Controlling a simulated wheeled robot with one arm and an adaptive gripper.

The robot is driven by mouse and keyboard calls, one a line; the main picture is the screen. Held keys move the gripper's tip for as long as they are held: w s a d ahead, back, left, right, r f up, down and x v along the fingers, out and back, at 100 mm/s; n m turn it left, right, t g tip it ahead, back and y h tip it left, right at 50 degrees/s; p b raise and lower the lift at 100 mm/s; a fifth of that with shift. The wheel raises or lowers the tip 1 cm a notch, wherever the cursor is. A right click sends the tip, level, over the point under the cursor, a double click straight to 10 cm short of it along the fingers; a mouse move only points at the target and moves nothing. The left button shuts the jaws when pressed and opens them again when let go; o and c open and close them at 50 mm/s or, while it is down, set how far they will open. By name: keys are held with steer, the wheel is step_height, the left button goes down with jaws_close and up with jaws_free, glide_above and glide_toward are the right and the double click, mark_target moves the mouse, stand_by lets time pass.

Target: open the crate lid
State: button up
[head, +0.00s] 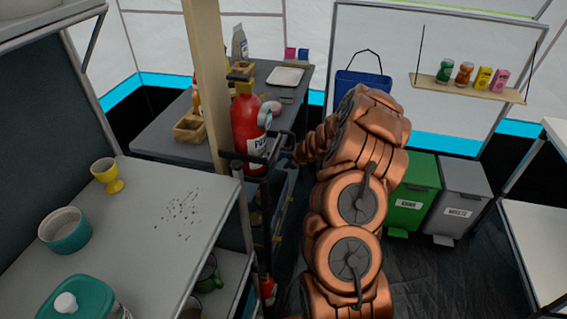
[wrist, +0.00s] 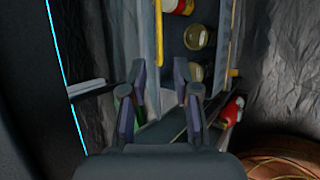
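A blue-grey box with yellow strips, which looks like the crate (head: 283,205), is partly hidden in the head view, below my gripper and left of my arm. In the wrist view the crate (wrist: 222,75) shows from above. Jars with dark round lids (wrist: 200,37) and a red-and-yellow one are visible inside it. I cannot make out which panel is the lid, or how far it is open. My gripper (wrist: 160,78) has its fingers apart with nothing clearly held between them. In the head view my gripper (head: 258,158) is dark and near the red container.
A large red container (head: 246,128) stands close to my gripper, beside a wooden post (head: 208,75). A grey table (head: 165,135) lies behind; a counter (head: 150,230) with cups is at left. A green bin (head: 408,200) and grey bin (head: 462,195) stand right.

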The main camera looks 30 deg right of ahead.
steer(key=shift+w+d+f+b, duration=0.2)
steer(key=shift+w+f+b, duration=0.05)
steer(key=shift+f+b, duration=0.1)
steer(key=shift+c, duration=0.8)
steer(key=w+d+f+n+t+b, duration=0.1)
steer(key=b, duration=0.1)
steer(key=w+d+f+n+y+b, duration=0.1)
steer(key=w+b, duration=0.1)
steer(key=shift+d+f+n+t+b, duration=0.2)
steer(key=shift+d+n+t+b, duration=0.1)
steer(key=shift+d+t+b, duration=0.1)
jaws_close()
steer(key=s+d+f+n+t+y+b, duration=0.2)
steer(key=s+d+f+n+y+b, duration=0.6)
steer(key=n+b, duration=0.9)
steer(key=w+a+r+y+b, duration=0.1)
steer(key=w+a+b, duration=0.4)
steer(key=w+a, duration=0.4)
steer(key=shift+w+a+r, duration=0.25)
steer(key=shift+w+r, duration=0.15)
steer(key=shift+w, duration=0.4)
